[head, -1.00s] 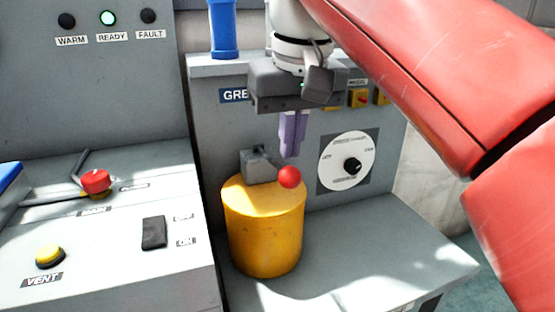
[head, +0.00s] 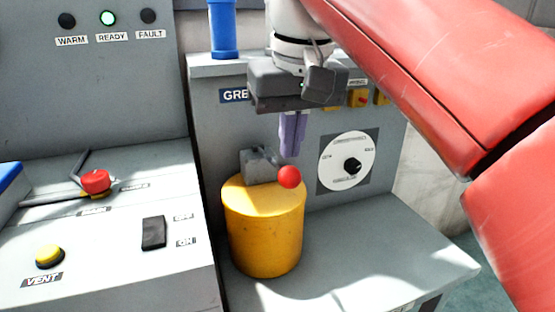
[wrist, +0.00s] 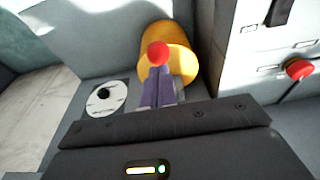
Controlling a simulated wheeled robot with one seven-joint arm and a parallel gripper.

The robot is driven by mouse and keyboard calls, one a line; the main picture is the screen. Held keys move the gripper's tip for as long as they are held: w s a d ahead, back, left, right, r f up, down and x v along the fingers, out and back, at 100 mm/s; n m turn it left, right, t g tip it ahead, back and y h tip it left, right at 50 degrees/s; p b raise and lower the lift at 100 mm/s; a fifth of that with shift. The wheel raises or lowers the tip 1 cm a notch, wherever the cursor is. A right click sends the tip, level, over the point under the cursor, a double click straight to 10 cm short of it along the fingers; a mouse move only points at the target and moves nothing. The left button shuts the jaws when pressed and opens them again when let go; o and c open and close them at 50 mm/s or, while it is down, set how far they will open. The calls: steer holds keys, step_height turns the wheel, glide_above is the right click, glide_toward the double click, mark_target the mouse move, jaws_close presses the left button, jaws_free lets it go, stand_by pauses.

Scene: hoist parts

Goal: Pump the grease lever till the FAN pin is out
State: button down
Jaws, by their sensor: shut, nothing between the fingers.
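The grease lever shows as a red ball knob (head: 289,177) at the front of a grey block (head: 258,165), above a yellow drum (head: 264,230). The knob also shows in the wrist view (wrist: 158,53), just past my fingertips. My gripper (head: 290,155) points down with its purple fingers shut and empty, just above and behind the knob. I cannot tell whether the fingertips touch it. A sign starting "GRE" (head: 233,96) is partly hidden by my gripper. I cannot make out the FAN pin in either view.
A white dial (head: 346,160) with a black knob is on the panel to the right. Left is a console with a red button (head: 96,181), a yellow VENT button (head: 50,256) and a black switch (head: 153,233). The READY lamp (head: 108,18) is lit green.

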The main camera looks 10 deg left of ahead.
mark_target(288, 185)
steer(key=shift+w+a+f+b, duration=0.1)
steer(key=shift+w+f+b, duration=0.05)
steer(key=shift+f+b, duration=1.6)
steer(key=shift+w+a+f+b, duration=0.15)
steer(key=shift+f+b, duration=0.85)
steer(key=shift+f, duration=1.3)
steer(key=shift+r, duration=0.1)
steer(key=r+p, duration=0.7)
steer(key=r, duration=0.1)
steer(key=shift+s+d, duration=0.3)
